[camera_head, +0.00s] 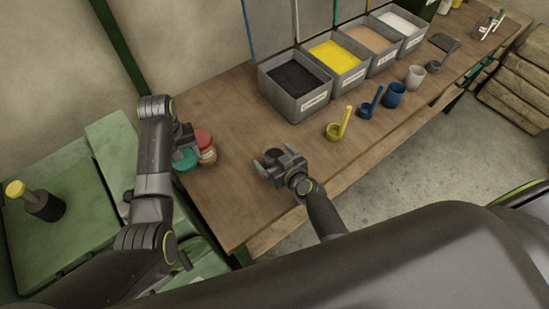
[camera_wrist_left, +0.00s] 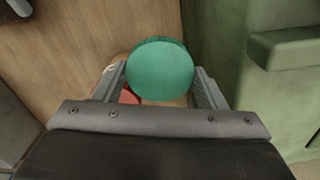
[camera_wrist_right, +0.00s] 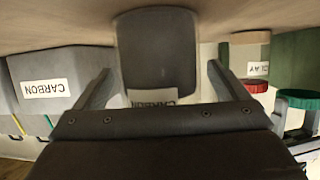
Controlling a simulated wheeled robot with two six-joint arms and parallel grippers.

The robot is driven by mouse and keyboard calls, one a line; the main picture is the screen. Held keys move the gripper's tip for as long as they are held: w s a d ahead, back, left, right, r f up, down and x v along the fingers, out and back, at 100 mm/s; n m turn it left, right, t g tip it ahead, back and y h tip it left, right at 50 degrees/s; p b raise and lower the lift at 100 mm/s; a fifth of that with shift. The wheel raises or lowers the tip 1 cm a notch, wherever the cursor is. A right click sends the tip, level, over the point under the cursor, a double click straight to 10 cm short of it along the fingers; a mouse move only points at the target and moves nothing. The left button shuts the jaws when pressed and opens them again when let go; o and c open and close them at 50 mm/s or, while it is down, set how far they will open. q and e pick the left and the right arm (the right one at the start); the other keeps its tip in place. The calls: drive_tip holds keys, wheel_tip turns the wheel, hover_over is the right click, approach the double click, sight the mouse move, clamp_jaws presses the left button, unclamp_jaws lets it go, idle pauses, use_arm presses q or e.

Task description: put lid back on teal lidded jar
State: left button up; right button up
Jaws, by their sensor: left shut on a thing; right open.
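A round teal lid (camera_wrist_left: 160,70) is between the fingers of my left gripper (camera_wrist_left: 160,88), which is shut on it. In the head view the teal lid (camera_head: 184,160) shows under the left gripper (camera_head: 186,148), beside a red-lidded jar (camera_head: 207,152). The right wrist view shows the teal lid (camera_wrist_right: 300,98) at the right edge, close to a dark green body (camera_wrist_right: 303,60). I cannot tell whether they touch. My right gripper (camera_wrist_right: 158,82) is open, with a dark grey thing (camera_wrist_right: 157,50) in front of its fingers.
Grey bins (camera_head: 297,103) with dark, yellow, tan and white contents line the back of the wooden table (camera_head: 235,205). A green cabinet (camera_head: 45,240) is on the left. The table's near left is clear.

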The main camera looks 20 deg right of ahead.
sight(275, 148)
drive_tip(key=c, duration=1.2)
drive_tip(key=shift+c, duration=0.2)
use_arm(q)
wheel_tip(275, 148, up, 4)
drive_tip(key=p, duration=0.3)
drive_tip(key=shift+f+p, duration=0.2)
drive_tip(key=shift+p, duration=0.1)
use_arm(e)
wheel_tip(275, 148, up, 9)
drive_tip(key=shift+r, duration=0.55)
